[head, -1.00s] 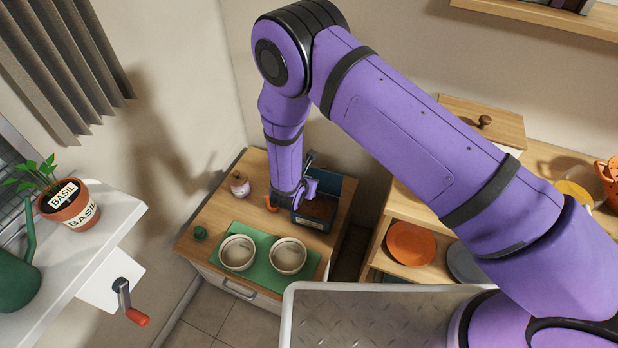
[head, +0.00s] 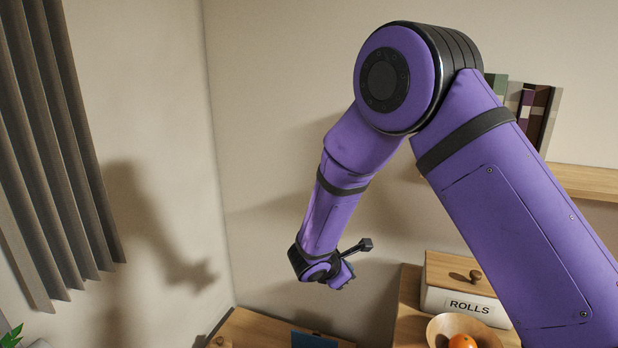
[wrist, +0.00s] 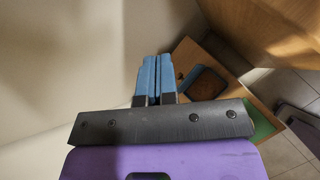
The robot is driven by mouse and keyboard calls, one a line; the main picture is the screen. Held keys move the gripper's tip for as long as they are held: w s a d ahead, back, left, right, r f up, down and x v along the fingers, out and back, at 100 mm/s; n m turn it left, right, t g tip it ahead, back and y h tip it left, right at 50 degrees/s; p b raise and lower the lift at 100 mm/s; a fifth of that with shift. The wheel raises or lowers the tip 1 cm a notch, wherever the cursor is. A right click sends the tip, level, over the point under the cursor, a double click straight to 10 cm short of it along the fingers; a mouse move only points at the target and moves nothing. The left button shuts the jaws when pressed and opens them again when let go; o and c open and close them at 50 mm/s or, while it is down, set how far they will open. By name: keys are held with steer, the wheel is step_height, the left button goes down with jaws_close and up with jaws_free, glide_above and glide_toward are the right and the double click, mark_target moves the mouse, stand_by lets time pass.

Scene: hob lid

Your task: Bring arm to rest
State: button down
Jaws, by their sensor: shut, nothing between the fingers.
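My purple arm reaches in from the right in the head view and bends down at its black-ringed joint. My gripper (head: 345,276) hangs in the air in front of the beige wall, above the wooden cabinet top (head: 258,332). In the wrist view my gripper's two blue fingers (wrist: 153,80) lie together, shut, with nothing visible between them. The dark blue open box (wrist: 208,84) with a brown inside stands on the cabinet, apart from the fingers. Its upper edge shows at the bottom of the head view (head: 312,340).
A box marked ROLLS (head: 465,304) and a wooden bowl (head: 474,329) with an orange fruit stand at the lower right. A wall shelf (head: 585,181) with books (head: 526,105) is behind the arm. The air around the gripper looks clear.

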steer(key=s+d+r+m+g, duration=0.2)
steer(key=s+d+r+m, duration=0.4)
steer(key=d+r, duration=0.4)
steer(key=s+d+r+m+g, duration=0.2)
steer(key=s+d+r+m, duration=0.45)
steer(key=r, duration=0.55)
steer(key=s+d+r+m+y, duration=0.1)
steer(key=s+r+m+y, duration=0.1)
steer(key=s, duration=0.5)
steer(key=s+d+r+m+t+y, duration=0.1)
steer(key=s+d+r+m+y, duration=0.1)
steer(key=s+r+m, duration=0.2)
steer(key=s+d+r+m+t+y, duration=0.1)
steer(key=s+r+m+y, duration=0.1)
steer(key=s, duration=0.9)
steer(key=shift+d+r+m+y, duration=0.35)
steer(key=shift+r+m, duration=0.25)
steer(key=shift+m, duration=0.25)
